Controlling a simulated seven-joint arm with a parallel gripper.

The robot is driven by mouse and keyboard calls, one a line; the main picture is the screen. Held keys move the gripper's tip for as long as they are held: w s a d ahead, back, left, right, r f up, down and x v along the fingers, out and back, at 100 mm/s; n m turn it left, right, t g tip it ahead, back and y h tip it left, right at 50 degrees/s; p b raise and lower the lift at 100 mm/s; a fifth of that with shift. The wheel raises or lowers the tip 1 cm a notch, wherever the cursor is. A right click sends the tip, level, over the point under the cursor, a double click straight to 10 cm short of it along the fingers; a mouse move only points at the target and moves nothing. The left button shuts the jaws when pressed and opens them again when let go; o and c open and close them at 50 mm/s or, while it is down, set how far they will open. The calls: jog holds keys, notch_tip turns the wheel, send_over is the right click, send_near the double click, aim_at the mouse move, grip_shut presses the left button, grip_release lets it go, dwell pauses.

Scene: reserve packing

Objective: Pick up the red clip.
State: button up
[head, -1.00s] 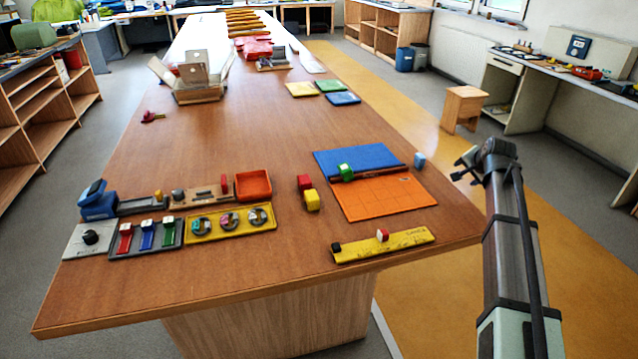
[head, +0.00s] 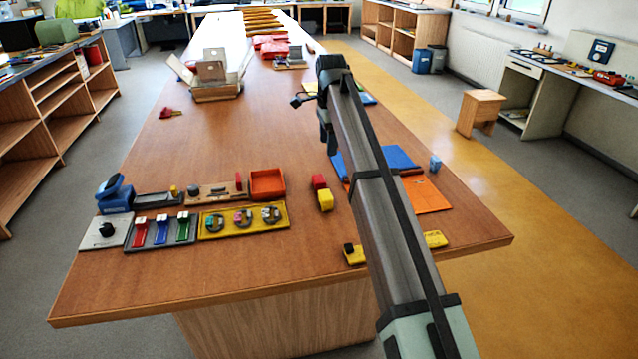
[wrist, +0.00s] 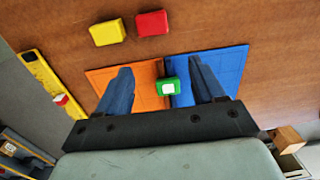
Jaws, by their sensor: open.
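A small red clip (head: 171,113) lies on the left side of the brown table in the head view, short of the open cardboard box. It does not show in the wrist view. My gripper (wrist: 160,66) is open, its two dark fingers spread with nothing held. In the wrist view a green block with a white top (wrist: 167,88) shows between the fingers, over the seam of the orange mat and blue mat. In the head view my gripper (head: 300,100) is above the table, well to the right of the clip.
An open box (head: 215,92) stands behind the clip. Trays with coloured switches (head: 160,246) and a yellow tray (head: 243,236) are at the front left. A red block (wrist: 152,22) and yellow block (wrist: 107,33) lie near the mats. Table around the clip is clear.

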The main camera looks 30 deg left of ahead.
aim_at(319, 178)
jog(key=f, duration=0.2)
jog(key=s+a+f, duration=0.1)
jog(key=f, duration=0.5)
jog(key=shift+s+a, duration=0.3)
jog(key=shift+s, duration=0.1)
jog(key=shift+s+f, duration=0.15)
jog(key=shift+f, duration=1.15)
jog(key=shift+s+f, duration=0.1)
jog(key=shift+f, duration=1.15)
jog(key=c, duration=0.6)
